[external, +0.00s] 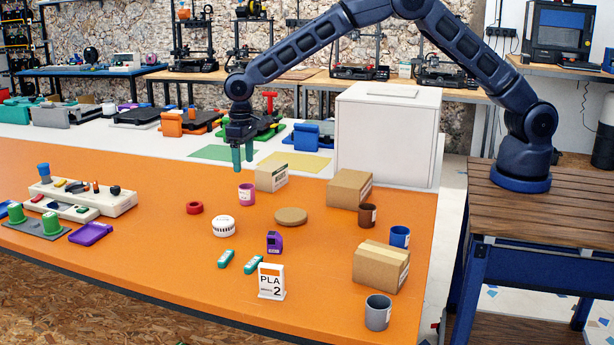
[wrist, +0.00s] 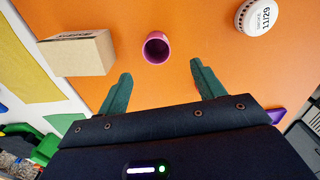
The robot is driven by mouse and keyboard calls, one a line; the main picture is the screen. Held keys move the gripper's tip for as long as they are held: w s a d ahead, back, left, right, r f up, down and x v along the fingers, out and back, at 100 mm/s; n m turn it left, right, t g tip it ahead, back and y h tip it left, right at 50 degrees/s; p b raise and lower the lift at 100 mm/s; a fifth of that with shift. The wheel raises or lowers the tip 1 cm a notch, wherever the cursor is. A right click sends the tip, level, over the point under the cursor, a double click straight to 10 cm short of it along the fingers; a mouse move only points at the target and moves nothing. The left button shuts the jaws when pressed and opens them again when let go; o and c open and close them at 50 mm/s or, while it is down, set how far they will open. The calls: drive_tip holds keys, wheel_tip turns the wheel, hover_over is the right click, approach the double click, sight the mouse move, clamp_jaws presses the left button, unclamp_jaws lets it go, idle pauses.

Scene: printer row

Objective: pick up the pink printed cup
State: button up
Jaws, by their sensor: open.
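The pink printed cup (external: 247,195) stands upright on the orange table, with a white printed mark on its side in the external view. In the wrist view the cup (wrist: 156,48) shows from above, its open rim facing me, just beyond and between my fingertips. My gripper (external: 243,168) hangs over the table with its green fingers pointing down, slightly above and behind the cup. In the wrist view my gripper (wrist: 157,78) is open, with nothing between the fingers.
A cardboard box (external: 271,177) stands close to the right of the cup; it is at left in the wrist view (wrist: 78,53). A brown cup (external: 367,215) stands farther right.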

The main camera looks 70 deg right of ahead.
sight(247, 193)
wheel_tip(247, 193, down, 6)
drive_tip(key=shift+s+d+f, duration=0.1)
drive_tip(key=shift+d+f, duration=0.1)
drive_tip(key=shift+f, duration=1.1)
drive_tip(key=shift+d+f, duration=0.15)
drive_tip(key=shift+f, duration=1.15)
drive_tip(key=c, duration=1.1)
